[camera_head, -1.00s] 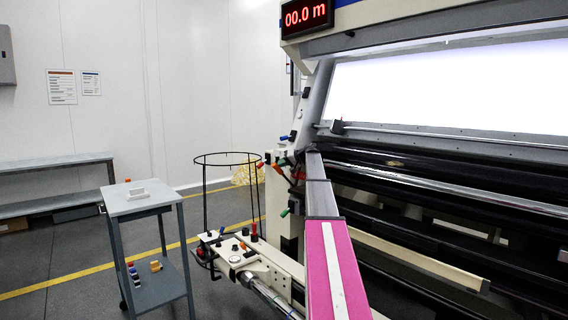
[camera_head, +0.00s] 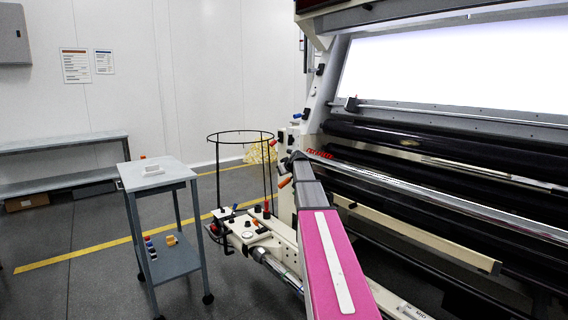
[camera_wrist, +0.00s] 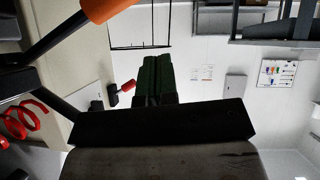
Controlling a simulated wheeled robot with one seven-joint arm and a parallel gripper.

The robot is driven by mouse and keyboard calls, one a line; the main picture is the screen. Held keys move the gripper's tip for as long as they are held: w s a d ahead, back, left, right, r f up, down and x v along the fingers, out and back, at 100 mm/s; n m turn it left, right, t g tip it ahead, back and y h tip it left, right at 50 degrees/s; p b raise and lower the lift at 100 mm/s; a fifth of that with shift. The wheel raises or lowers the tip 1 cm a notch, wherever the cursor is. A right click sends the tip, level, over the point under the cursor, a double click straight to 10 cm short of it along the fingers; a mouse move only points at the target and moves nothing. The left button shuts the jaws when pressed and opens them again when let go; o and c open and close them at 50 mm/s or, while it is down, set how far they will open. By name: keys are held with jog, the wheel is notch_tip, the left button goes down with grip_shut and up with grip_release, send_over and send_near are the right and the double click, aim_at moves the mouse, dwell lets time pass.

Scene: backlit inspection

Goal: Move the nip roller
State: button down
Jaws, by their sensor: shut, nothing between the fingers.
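Long rollers run across the front of the inspection machine in the head view. A chrome roller (camera_head: 440,196) slopes down to the right beneath black rollers (camera_head: 385,137). I cannot tell surely which one is the nip roller. My gripper's dark green fingers (camera_wrist: 154,78) are together and empty in the wrist view. An orange-red handle (camera_wrist: 127,87) lies just left of them there, apart from them. A larger orange handle (camera_wrist: 105,7) is at the top left. In the head view my arm's far end is by the machine's left side, near an orange handle (camera_head: 285,182); the fingertips are not clear there.
A black wire hoop stand (camera_head: 240,134) is between cart and machine. A cream bar (camera_head: 430,238) runs below the chrome roller. Floor left of the cart is open.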

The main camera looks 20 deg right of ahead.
notch_tip(320, 180, down, 10)
jog(key=d+n+t+h, duration=0.1)
jog(key=d+n+h, duration=0.1)
jog(key=n+h, duration=0.1)
jog(key=shift+w+d+f+n+t+h, duration=0.2)
jog(key=shift+w+f+n+t+h, duration=0.1)
jog(key=shift+w+t, duration=0.15)
